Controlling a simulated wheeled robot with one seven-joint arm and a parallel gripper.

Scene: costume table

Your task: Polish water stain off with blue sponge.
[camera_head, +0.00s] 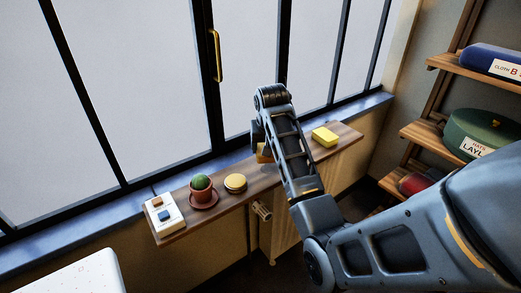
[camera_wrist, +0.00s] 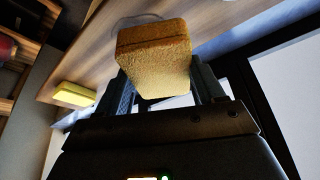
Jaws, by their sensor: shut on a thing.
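My gripper (camera_wrist: 166,84) is shut on a tan-orange sponge block (camera_wrist: 153,48), which is not blue in these pictures. The sponge is close to the wooden shelf (camera_wrist: 88,48); I cannot tell if it touches. A faint pale ring mark (camera_wrist: 135,20) shows on the wood just beyond the sponge in the wrist view, partly hidden by it. In the head view my arm hides most of the gripper, and a bit of the held sponge (camera_head: 264,154) shows. A small blue block (camera_head: 165,215) sits on a white holder at the shelf's left end.
A yellow block (camera_head: 325,137) lies on the shelf right of my arm. A round yellow-topped item (camera_head: 235,183) and a cactus in a terracotta pot (camera_head: 201,188) stand left of it. The window (camera_head: 150,80) is behind; side shelves (camera_head: 425,133) hold a green hat box.

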